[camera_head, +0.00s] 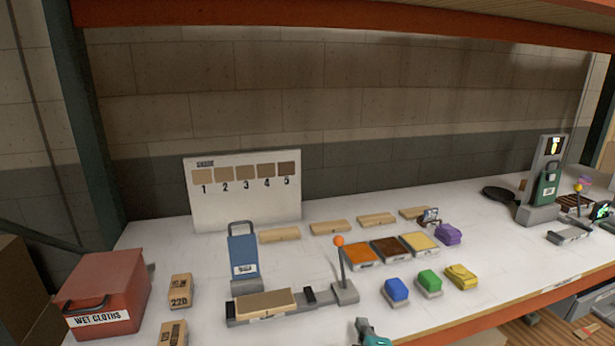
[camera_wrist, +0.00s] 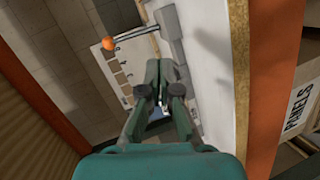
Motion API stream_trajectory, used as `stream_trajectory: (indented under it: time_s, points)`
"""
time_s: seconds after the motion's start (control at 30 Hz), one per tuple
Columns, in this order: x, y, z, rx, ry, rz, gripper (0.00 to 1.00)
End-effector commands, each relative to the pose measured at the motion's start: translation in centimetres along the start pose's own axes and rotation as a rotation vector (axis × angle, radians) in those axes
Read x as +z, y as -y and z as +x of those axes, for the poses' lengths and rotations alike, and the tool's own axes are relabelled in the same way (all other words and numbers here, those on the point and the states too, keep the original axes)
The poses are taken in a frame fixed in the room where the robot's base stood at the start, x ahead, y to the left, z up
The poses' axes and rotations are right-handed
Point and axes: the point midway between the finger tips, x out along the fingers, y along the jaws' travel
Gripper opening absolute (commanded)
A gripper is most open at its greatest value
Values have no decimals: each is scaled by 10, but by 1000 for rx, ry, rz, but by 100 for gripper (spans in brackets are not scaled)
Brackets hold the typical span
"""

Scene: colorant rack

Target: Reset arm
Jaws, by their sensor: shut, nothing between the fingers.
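My gripper (camera_wrist: 162,106) is teal and dark, and it is shut with nothing in it. In the wrist view its fingers meet near the middle, in front of the white worktop (camera_wrist: 208,60). In the head view only the tip of my gripper (camera_head: 362,324) shows at the bottom edge, in front of the worktop's front side and apart from the things there. The lever with an orange ball (camera_head: 339,241) stands farther back, a little left of it. The ball also shows in the wrist view (camera_wrist: 108,44). Most of my arm is out of the head view.
A grey clamp holds a wooden board (camera_head: 265,303) beside the lever. Blue (camera_head: 396,290), green (camera_head: 429,282) and yellow (camera_head: 461,276) blocks sit right of my gripper. A red wet-cloths box (camera_head: 104,293) stands at left. An orange shelf beam (camera_head: 350,16) crosses above.

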Motion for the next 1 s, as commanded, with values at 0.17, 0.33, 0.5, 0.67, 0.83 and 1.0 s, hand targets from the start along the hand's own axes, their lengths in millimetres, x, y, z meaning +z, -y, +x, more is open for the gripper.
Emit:
stream_trajectory:
  time_s: [0.17, 0.33, 0.5, 0.67, 0.83, 1.0]
  points:
    - [23, 61, -34, -5, 3, 145, 0]
    - [40, 108, -72, -3, 4, 285, 0]
    - [55, 147, -115, -1, 5, 430, 0]
    - [66, 178, -161, 3, 7, 566, 0]
    - [76, 202, -212, 8, 10, 712, 0]
    - [82, 218, -265, 14, 13, 859, 0]
